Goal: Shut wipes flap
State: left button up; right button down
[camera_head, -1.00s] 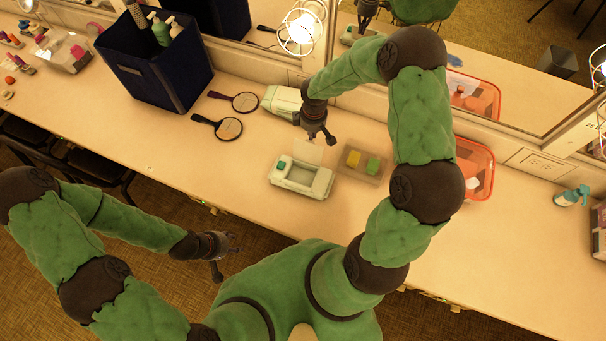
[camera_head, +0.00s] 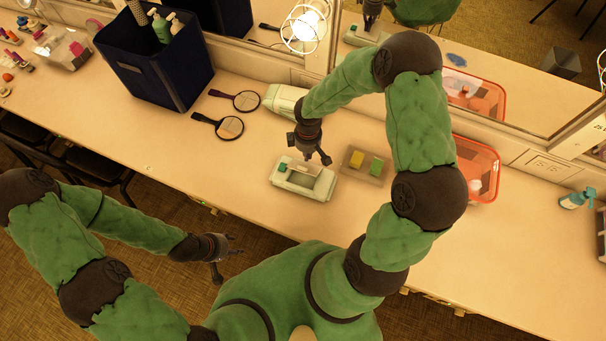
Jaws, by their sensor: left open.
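The wipes box (camera_head: 328,187) is a pale, low case on the counter, with a small green piece (camera_head: 282,167) at its left end and a dark opening in its top. Its flap is hard to make out behind my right gripper. My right gripper (camera_head: 316,159) points down just above the back edge of the box; whether it touches the flap, and how far its fingers are apart, I cannot tell. My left gripper (camera_head: 226,259) is open and empty, low in front of the counter edge.
A clear tray with yellow and green blocks (camera_head: 365,165) stands right of the box. Two hand mirrors (camera_head: 229,127), a dark blue bin (camera_head: 150,80) and a pale green container (camera_head: 283,101) are to the left and behind. An orange basket (camera_head: 478,167) stands at the right.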

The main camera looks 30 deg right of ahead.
aim_at(303, 167)
jog(key=shift+s, duration=0.2)
jog(key=shift+a, duration=0.15)
jog(key=shift+s+a+b, duration=0.15)
jog(key=shift+s+b, duration=0.15)
jog(key=shift+b, duration=0.05)
jog(key=shift+s+a+f+b, duration=0.2)
jog(key=shift+s+a+b, duration=0.3)
jog(key=shift+s+a, duration=0.2)
jog(key=shift+s+a+f+b, duration=0.15)
jog(key=shift+s+a+b, duration=0.4)
jog(key=shift+a, duration=0.25)
jog(key=shift+s, duration=0.1)
jog(key=shift+f+b, duration=1.1)
jog(key=shift+f, duration=0.15)
jog(key=shift+r, duration=0.1)
jog(key=shift+r+p, duration=3.2)
jog(key=shift+r, duration=0.8)
